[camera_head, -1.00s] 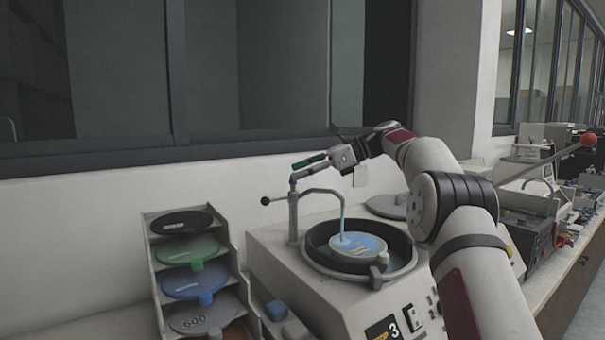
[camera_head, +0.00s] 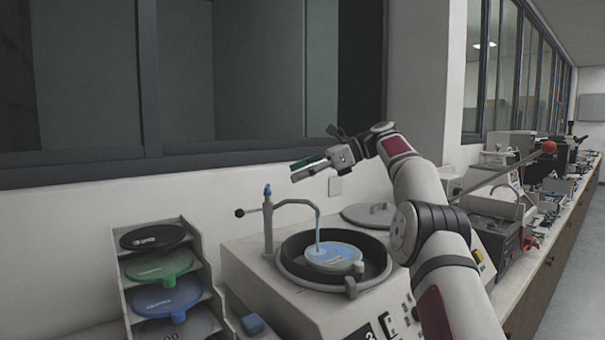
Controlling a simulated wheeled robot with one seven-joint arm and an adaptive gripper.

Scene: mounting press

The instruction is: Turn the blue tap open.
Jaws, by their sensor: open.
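The blue tap (camera_head: 267,190) is a small blue piece on top of a grey upright post, at the left back of the polishing machine. A curved grey spout (camera_head: 300,203) runs from the post over the round bowl. A pale blue stream (camera_head: 318,232) shows below the spout tip and reaches the disc in the bowl. My gripper (camera_head: 300,170) is above and to the right of the tap, apart from it, with its fingers pointing left. It is open, and nothing shows between its fingers.
The machine's black-rimmed bowl (camera_head: 290,250) holds a blue-white disc (camera_head: 334,257). A black-knobbed lever (camera_head: 240,212) sticks out left of the post. A rack (camera_head: 125,270) with several coloured discs stands left. A round grey lid (camera_head: 371,215) lies behind the bowl. Space above the tap is clear.

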